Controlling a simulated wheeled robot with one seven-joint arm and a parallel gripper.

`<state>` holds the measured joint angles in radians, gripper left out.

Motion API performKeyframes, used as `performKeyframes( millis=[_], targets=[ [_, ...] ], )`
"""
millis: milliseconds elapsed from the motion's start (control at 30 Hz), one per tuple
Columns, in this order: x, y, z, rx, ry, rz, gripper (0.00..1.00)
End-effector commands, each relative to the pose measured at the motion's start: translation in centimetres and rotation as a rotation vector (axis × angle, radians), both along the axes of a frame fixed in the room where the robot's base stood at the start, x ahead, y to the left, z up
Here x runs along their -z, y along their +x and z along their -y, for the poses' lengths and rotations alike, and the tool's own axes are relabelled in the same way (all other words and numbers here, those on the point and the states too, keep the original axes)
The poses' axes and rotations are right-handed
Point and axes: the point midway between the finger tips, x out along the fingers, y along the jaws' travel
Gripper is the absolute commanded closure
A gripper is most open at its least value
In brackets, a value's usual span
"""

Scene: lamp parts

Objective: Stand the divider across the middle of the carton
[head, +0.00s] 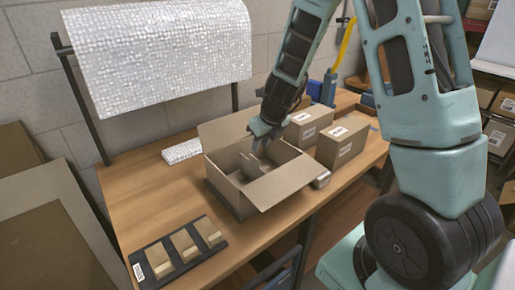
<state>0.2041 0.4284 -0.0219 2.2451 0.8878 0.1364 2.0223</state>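The open carton (272,193) stands on the wooden bench with its flaps folded outward. My gripper (261,145) points down over the carton's opening, near its back side. A small grey-brown piece (250,166) shows inside the carton just below the fingers; it may be the divider, but it is too small and blurred to be sure. I cannot tell whether the fingers are closed on it or only near it. The lower part of this piece and the carton floor are hidden by the front walls.
A black tray (150,278) with three cardboard pieces (184,245) lies at the bench's front left. Closed boxes (342,142) stand close to the carton's right. A bubble-wrap roll (160,50) hangs behind. A white bundle (181,151) lies left of the carton. Bench (140,200) is bare between tray and carton.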

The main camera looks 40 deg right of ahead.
Motion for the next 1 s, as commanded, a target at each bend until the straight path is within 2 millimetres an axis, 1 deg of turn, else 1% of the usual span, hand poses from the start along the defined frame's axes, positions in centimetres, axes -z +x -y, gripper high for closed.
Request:
performKeyframes(
  millis=[33,100,200,300,433,500,567,667,700,767,800,867,900,967,1000],
  targets=[
    [-1.4,-0.4,-0.1,-0.003,-0.001,0.002,0.75],
    [-2.5,-0.8,-0.1,-0.003,0.0,0.002,0.75],
    [-3.5,-1.3,0.0,-0.001,0.0,0.001,0.75],
    [-4.1,-1.7,0.0,0.0,0.001,0.0,0.75],
    [-4.3,-1.8,-0.1,-0.008,0.0,-0.001,0.75],
    [-4.5,-1.9,-1.0,-0.065,-0.008,-0.002,0.75],
    [-4.8,-2.1,-2.7,-0.177,-0.026,-0.001,0.75],
    [-5.8,-3.3,-7.6,-0.524,-0.084,0.002,0.75],
    [-6.2,-4.2,-10.0,-0.707,-0.117,0.009,0.75],
    [-7.0,-6.0,-13.7,-1.012,-0.174,0.026,0.75],
    [-7.4,-7.4,-16.0,-1.223,-0.217,0.04,0.75],
    [-8.0,-9.8,-18.9,-1.535,-0.281,0.068,0.75],
    [-8.4,-11.6,-20.6,-1.742,-0.327,0.09,0.75],
    [-8.9,-14.3,-22.8,-2.053,-0.396,0.127,0.75],
    [-9.2,-16.2,-24.0,-2.257,-0.443,0.154,0.75]
  ],
)
